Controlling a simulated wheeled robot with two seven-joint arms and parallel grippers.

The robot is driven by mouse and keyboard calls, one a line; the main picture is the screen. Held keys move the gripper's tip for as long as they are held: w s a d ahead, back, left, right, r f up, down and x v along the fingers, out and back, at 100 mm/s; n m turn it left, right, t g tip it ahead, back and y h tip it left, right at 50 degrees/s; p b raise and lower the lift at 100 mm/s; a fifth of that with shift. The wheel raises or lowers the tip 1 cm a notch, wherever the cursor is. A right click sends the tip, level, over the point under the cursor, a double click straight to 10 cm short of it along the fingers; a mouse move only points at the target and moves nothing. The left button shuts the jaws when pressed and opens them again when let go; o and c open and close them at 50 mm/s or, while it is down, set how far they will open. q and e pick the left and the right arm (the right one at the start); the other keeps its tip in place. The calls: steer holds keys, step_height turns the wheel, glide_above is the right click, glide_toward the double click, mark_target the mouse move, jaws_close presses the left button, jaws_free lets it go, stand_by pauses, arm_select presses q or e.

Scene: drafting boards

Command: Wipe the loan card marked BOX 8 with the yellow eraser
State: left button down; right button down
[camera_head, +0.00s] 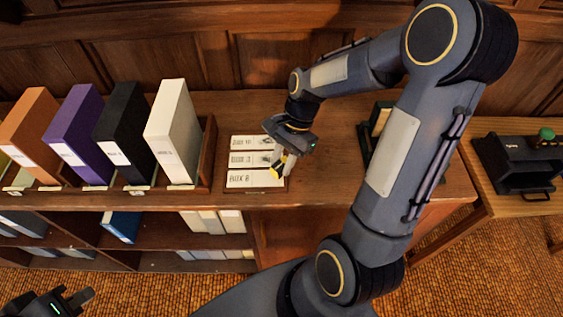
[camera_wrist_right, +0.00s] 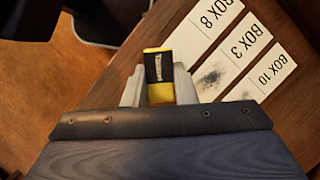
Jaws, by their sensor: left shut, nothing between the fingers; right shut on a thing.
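The loan card marked BOX 8 (camera_head: 243,179) lies flat as the nearest of three white cards; it also shows in the right wrist view (camera_wrist_right: 203,36). Its far end from the label is partly hidden by my gripper and the eraser. My right gripper (camera_head: 284,160) is shut on the yellow eraser (camera_wrist_right: 158,92), which has a dark band. The eraser (camera_head: 277,172) is over or beside the right end of the BOX 8 card; I cannot tell if it touches. My left gripper (camera_head: 80,298) is shut and empty at the lower left, away from the cards.
The BOX 3 card (camera_head: 243,159) and BOX 10 card (camera_head: 246,142) lie just behind, both with dark smudges. Several upright box files, the white one (camera_head: 173,135) nearest, stand in a wooden rack on the left. A dark device (camera_head: 515,165) sits on the right table.

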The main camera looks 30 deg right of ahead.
steer(key=shift+d+r+p, duration=0.1)
steer(key=shift+r+p, duration=0.25)
steer(key=shift+r, duration=0.35)
steer(key=shift+r+p, duration=1.15)
steer(key=shift+r, duration=0.15)
steer(key=shift+f, duration=0.1)
